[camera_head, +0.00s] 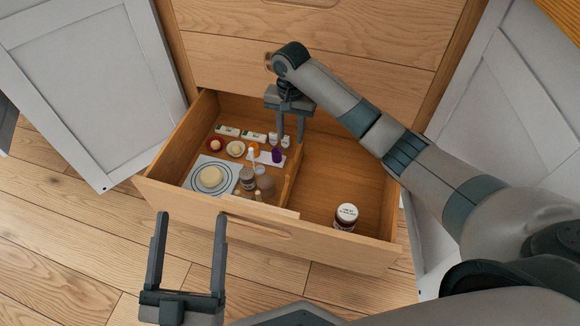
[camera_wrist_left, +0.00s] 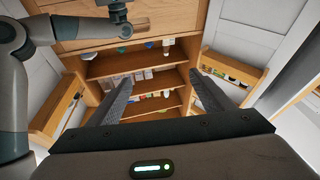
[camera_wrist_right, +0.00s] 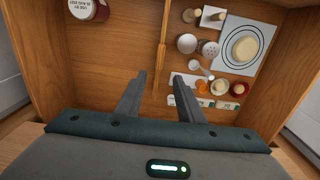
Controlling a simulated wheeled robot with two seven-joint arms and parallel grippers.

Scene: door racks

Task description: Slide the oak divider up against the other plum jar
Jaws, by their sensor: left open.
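The oak divider (camera_head: 291,180) stands upright in the open drawer, running front to back; it also shows in the right wrist view (camera_wrist_right: 162,45). A dark jar with a white labelled lid (camera_head: 346,216) stands in the right compartment, near the drawer front and apart from the divider. It is partly seen in the right wrist view (camera_wrist_right: 88,9). I cannot make out a second such jar. My right gripper (camera_head: 290,139) is open over the divider's back end, a finger on each side in the right wrist view. My left gripper (camera_head: 191,217) is open and empty, in front of the drawer.
The left compartment holds a round cream item on a ringed white mat (camera_head: 189,181), shakers (camera_head: 247,178), small bowls (camera_head: 215,145), a purple item (camera_head: 277,156) and small boxes. The right compartment is otherwise bare. White door panels (camera_head: 90,90) stand open either side.

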